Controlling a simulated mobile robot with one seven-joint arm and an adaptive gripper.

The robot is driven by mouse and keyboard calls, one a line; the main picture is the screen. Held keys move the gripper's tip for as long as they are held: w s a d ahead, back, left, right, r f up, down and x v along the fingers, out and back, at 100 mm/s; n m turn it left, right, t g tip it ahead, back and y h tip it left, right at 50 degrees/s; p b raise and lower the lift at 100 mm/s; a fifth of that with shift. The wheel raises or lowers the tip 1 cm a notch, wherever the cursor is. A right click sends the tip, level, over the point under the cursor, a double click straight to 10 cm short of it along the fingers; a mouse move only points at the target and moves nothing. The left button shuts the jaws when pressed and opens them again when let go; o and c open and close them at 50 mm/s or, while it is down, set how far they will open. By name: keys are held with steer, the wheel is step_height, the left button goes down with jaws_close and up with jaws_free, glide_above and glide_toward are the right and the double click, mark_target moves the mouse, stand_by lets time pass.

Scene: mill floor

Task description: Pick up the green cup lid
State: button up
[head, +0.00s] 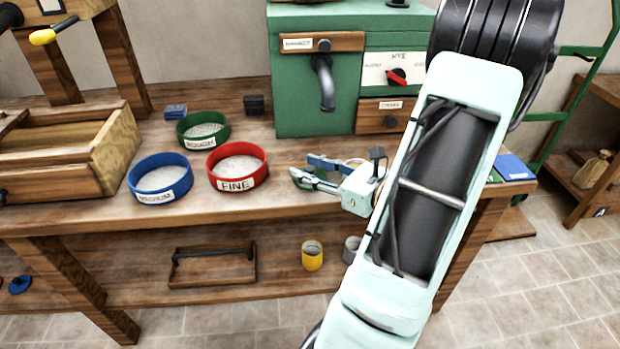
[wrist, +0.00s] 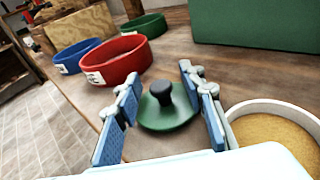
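The green cup lid (wrist: 170,118) is a round green disc with a black knob, lying on the wooden workbench in the wrist view. My gripper (wrist: 160,76) is open, with its blue-padded fingers on either side of the lid. The lid lies between the fingers, and no clear grip on it shows. In the head view my gripper (head: 303,167) is low over the bench, and only a sliver of the green lid (head: 304,181) shows behind the fingers.
A pale-rimmed round container of yellowish meal (wrist: 272,138) stands close right of my fingers. A red sieve (head: 238,172), blue sieve (head: 160,190) and green sieve (head: 203,138) stand left. A green mill cabinet (head: 300,90) stands behind. The bench's front edge is near.

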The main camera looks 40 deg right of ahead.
mark_target(311, 168)
jaws_close()
steer(key=shift+r, duration=0.1)
stand_by(0.3)
steer(key=shift+r, duration=0.2)
step_height(311, 168, up, 3)
steer(key=shift+s+r+p, duration=0.1)
steer(key=shift+r+p, duration=0.1)
steer(key=shift+p, duration=0.6)
steer(key=s+a+r+p, duration=0.1)
steer(key=s+r+p, duration=0.1)
steer(key=s+r, duration=0.2)
steer(key=s+a+r+p, duration=0.1)
steer(key=s+r+p, duration=0.1)
steer(key=s+r, duration=0.3)
steer(key=s, duration=0.4)
steer(key=shift+s+a, duration=0.15)
steer(key=shift+s, duration=0.15)
